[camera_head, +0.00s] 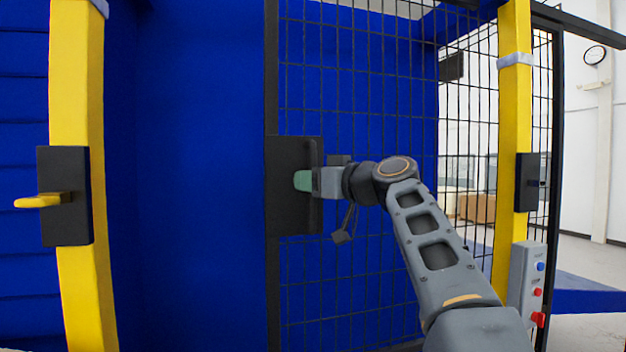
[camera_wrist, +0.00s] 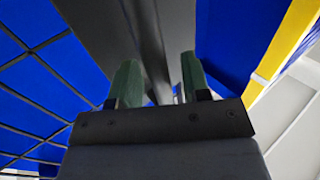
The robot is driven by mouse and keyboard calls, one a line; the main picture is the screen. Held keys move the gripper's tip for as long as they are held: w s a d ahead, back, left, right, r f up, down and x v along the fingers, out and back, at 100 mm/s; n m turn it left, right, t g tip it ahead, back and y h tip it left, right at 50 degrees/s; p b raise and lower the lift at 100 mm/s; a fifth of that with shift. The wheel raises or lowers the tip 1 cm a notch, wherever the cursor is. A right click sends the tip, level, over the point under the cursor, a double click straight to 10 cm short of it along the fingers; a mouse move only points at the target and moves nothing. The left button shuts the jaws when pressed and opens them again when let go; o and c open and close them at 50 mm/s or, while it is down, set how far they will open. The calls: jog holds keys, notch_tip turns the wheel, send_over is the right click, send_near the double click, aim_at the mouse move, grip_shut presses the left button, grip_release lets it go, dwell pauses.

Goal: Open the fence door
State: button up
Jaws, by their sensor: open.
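The fence door (camera_head: 350,90) is a black wire-mesh panel in a dark frame, with blue behind it. A gap shows between its left edge and the left yellow post (camera_head: 78,200). A dark plate with a raised vertical bar (camera_head: 314,160) sits on the door's left edge. My gripper (camera_head: 303,181) is at this plate, its green fingertips in front of it. In the wrist view my gripper (camera_wrist: 158,85) has its two green fingers apart, with a dark bar (camera_wrist: 148,40) running between them. I cannot tell whether the fingers touch the bar.
A black latch box with a yellow handle (camera_head: 42,201) is on the left post. A right yellow post (camera_head: 515,140) carries another black box (camera_head: 530,182). A grey control box with buttons (camera_head: 527,285) stands low at the right. Open floor shows beyond it.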

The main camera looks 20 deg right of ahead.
grip_shut()
dwell(0.3)
